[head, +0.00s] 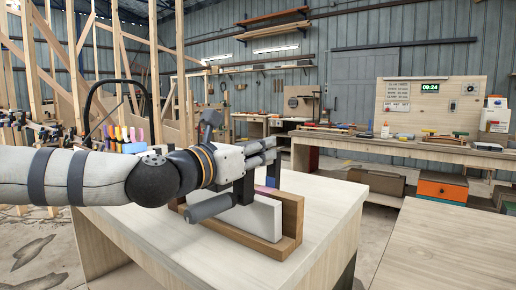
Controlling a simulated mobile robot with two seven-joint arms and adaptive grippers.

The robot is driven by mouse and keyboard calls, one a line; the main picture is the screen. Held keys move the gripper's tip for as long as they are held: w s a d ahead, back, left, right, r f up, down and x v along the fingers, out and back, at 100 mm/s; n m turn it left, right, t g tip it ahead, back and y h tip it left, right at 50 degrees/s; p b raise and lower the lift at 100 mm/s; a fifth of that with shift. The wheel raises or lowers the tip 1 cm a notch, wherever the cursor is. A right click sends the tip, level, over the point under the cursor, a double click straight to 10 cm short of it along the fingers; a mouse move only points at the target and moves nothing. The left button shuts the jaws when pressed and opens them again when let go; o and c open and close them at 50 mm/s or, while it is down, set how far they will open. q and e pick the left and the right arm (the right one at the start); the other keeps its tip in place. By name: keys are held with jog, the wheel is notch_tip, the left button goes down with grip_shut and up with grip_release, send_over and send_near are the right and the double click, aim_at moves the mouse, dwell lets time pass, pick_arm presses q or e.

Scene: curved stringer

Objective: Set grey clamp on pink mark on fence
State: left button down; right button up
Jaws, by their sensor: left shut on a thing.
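My left gripper (264,152) reaches in from the left over the near table and is shut on the grey clamp. The clamp's dark grey bar (273,171) and its thick grey handle (212,205) show below and beside the fingers. The gripper hides part of the clamp. The fence (287,222) is a brown wooden piece on the tabletop, with a white board (262,218) along its near side. The clamp is at the fence's top; I cannot tell whether it touches. A small pinkish-purple patch (262,189) shows behind the clamp, partly hidden. My right gripper is not in view.
The pale near table (325,195) is clear to the right of the fence. Another wooden tabletop (445,245) is at lower right. Coloured clamps (125,138) hang at the left. A long workbench (410,150) with tools stands behind.

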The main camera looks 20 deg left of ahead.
aim_at(259, 167)
pick_arm(q)
notch_tip(259, 167, down, 4)
jog(key=shift+w+d+r+g, duration=0.1)
jog(key=shift+r+g, duration=0.15)
jog(key=shift+g, duration=0.05)
jog(key=shift+f+b, duration=0.25)
jog(key=shift+b, duration=0.15)
jog(key=shift+r+p, duration=0.8)
jog(key=shift+r, duration=1.65)
jog(key=shift+w+f, duration=0.1)
jog(key=shift+f, duration=0.2)
jog(key=shift+a+r+t+b, duration=0.1)
jog(key=shift+a+t+b, duration=0.1)
jog(key=shift+t+b, duration=0.45)
jog(key=shift+s+r, duration=0.2)
jog(key=shift+r, duration=0.35)
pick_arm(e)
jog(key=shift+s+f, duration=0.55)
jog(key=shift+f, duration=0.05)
pick_arm(q)
jog(key=shift+s+f, duration=0.1)
jog(key=shift+f, duration=0.05)
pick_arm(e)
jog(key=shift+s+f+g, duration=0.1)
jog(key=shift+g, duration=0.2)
